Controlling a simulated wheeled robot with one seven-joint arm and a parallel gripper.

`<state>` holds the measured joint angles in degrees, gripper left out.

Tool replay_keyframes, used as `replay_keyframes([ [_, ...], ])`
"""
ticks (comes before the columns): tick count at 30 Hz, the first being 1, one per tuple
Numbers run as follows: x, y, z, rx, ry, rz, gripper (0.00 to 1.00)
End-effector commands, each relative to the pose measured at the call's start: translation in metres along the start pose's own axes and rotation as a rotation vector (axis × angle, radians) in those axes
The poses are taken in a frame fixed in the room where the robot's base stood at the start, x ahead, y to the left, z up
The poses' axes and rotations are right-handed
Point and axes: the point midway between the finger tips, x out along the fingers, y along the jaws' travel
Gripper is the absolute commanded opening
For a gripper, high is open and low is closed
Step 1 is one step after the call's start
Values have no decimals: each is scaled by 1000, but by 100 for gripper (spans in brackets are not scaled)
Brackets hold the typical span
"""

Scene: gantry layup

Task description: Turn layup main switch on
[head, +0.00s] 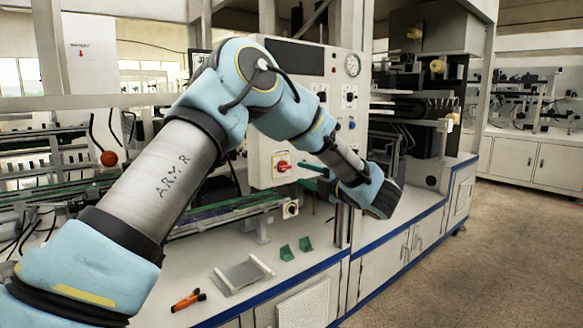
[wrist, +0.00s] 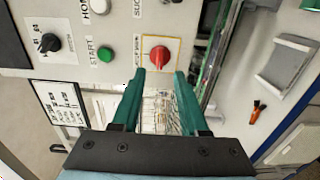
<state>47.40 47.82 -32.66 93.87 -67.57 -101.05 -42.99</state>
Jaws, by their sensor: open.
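The main switch, a red rotary knob on a yellow-edged plate (head: 282,166), sits low on the white control panel (head: 262,130). In the wrist view the red knob (wrist: 159,57) is just beyond my fingertips, roughly centred between them. Its on or off position cannot be read. My gripper (wrist: 157,76) has two green fingers spread apart with nothing held between them. In the head view a green finger of my gripper (head: 311,167) points left at the knob from the right, with a small gap. The other finger is hard to make out there.
A green START button (wrist: 105,54) and a black rotary switch (wrist: 49,42) are close by on the panel. On the bench lie a metal tray (head: 243,273), green brackets (head: 287,253) and an orange-handled tool (head: 188,300). The floor at right is clear.

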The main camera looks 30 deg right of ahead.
Motion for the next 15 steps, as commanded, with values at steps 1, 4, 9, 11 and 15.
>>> replay_keyframes([
  [1,11,3,-1,1,3,-1,44],
  [4,29,2,0,2,1,-1,44],
  [9,52,1,0,1,0,-1,44],
  [11,57,1,0,2,-1,-2,44],
  [15,64,0,0,1,-2,-1,44],
])
